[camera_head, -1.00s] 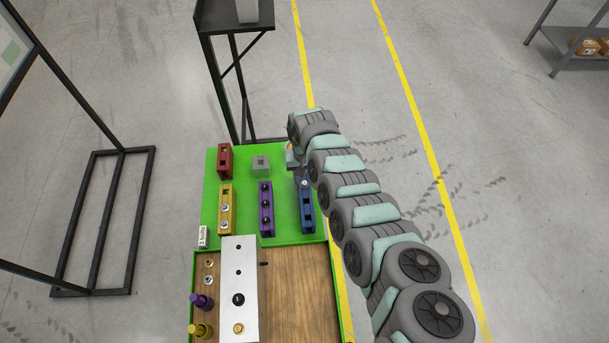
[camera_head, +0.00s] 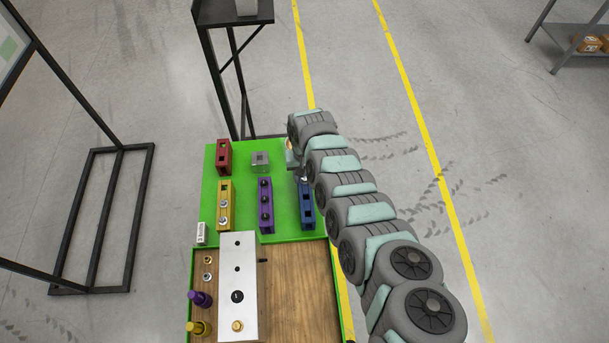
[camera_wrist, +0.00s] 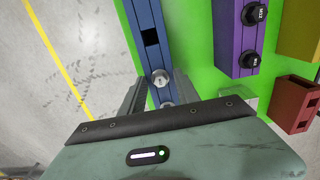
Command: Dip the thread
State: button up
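My gripper (camera_wrist: 159,88) is open over the blue block (camera_wrist: 144,14), its two fingers on either side of a silver bolt (camera_wrist: 161,78). I cannot tell whether they touch it. A second silver bolt (camera_wrist: 166,104) shows closer to the palm, partly hidden by my gripper. The blue block has an empty square hole beyond the bolts. In the head view the blue block (camera_head: 307,212) lies at the right of the green board, its far end hidden by my arm. A small grey cube (camera_head: 260,161) with a dark opening stands to its upper left.
A purple block (camera_head: 265,207) with black bolts, a yellow block (camera_head: 224,208) with silver bolts and a red block (camera_head: 224,157) stand on the green board (camera_head: 243,186). A silver plate (camera_head: 238,310) with holes lies nearer, over a wooden surface (camera_head: 299,285).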

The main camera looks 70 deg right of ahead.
aim_at(304, 178)
jog(key=shift+r+p, duration=0.25)
jog(key=shift+p, duration=0.15)
grip_shut()
dwell(0.4)
dwell(0.8)
jog(key=shift+r, duration=0.1)
dwell(0.3)
notch_tip(304, 178, up, 7)
jog(key=p, duration=0.7)
